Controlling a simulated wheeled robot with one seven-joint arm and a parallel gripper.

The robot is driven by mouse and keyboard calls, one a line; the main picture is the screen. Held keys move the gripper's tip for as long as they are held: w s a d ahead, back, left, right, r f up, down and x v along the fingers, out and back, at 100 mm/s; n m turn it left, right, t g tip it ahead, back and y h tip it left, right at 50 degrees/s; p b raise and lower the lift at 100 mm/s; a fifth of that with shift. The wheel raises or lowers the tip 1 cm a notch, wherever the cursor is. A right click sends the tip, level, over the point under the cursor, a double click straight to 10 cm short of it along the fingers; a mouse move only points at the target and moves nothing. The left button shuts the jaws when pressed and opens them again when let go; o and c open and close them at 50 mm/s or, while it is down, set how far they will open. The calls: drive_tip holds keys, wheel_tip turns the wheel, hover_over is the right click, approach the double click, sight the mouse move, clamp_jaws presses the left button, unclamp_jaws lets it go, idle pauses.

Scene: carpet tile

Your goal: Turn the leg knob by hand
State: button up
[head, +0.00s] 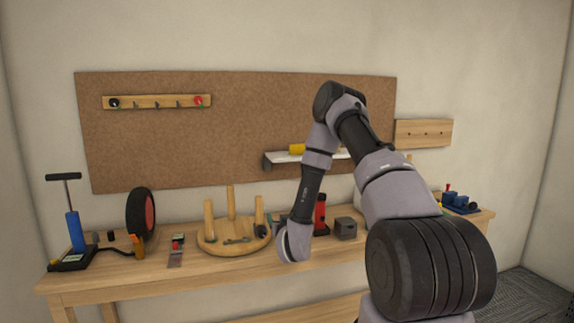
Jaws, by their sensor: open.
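A round wooden stool top (222,248) lies upside down on the workbench with three legs pointing up. The right-hand leg (259,209) is closest to my arm. My gripper (263,230) is open, small and dark in the head view, at the foot of that leg. I cannot tell whether it touches the leg. No separate leg knob can be made out; the gripper may hide it. A grey wrench (237,240) lies on the stool top.
A tire (140,213), a blue pump (74,230) and small tools stand on the workbench (130,275) to the left. A red and black bottle-like item (321,214) and a grey block (345,228) stand right of my wrist. A shelf (285,158) juts out above.

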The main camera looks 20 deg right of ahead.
drive_tip(key=s+d+r+g, duration=0.1)
drive_tip(key=r+g, duration=0.1)
drive_tip(key=r, duration=0.8)
drive_tip(key=s+d+r+m+g, duration=0.1)
drive_tip(key=s+r+g, duration=0.1)
drive_tip(key=r, duration=0.8)
drive_tip(key=shift+r+y, duration=0.25)
drive_tip(key=shift+y, duration=0.15)
drive_tip(key=shift+d, duration=0.1)
